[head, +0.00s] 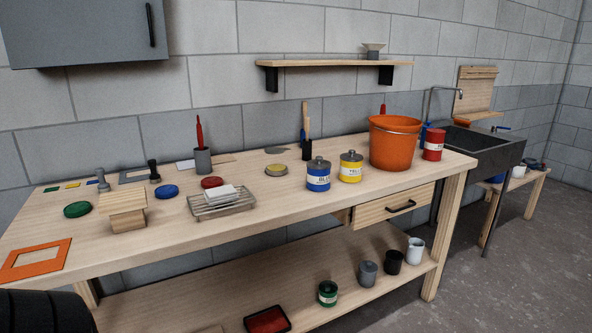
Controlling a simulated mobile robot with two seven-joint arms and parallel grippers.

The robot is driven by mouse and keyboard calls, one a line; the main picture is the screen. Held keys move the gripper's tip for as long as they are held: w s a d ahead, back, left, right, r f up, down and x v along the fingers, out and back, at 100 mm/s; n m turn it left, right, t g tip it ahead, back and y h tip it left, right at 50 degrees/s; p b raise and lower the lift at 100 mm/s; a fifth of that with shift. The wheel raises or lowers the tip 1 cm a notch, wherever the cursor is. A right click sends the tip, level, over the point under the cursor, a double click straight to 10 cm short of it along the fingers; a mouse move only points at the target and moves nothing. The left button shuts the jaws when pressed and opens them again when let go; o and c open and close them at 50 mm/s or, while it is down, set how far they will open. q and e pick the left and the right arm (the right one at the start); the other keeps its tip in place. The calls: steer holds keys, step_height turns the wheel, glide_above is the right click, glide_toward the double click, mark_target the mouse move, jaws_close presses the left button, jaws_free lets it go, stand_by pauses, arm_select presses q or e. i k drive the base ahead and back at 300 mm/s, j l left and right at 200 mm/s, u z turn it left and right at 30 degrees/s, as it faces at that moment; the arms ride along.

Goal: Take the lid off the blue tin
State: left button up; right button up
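The blue tin (318,183) stands upright on the wooden workbench, right of the middle of the head view. It has a white label with dark lettering. A grey lid (318,163) with a small knob sits on top of it, and the inside of the tin is hidden. Neither of my grippers shows in the head view. Nothing of mine touches the tin or its lid.
A yellow tin (350,174) with a grey lid stands close right of the blue tin. An orange bucket (393,149) and red tin (434,151) stand farther right. A wire rack (224,208) lies to the left. The bench front before the blue tin is clear.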

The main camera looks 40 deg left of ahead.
mark_target(319, 164)
steer(key=u, duration=1.15)
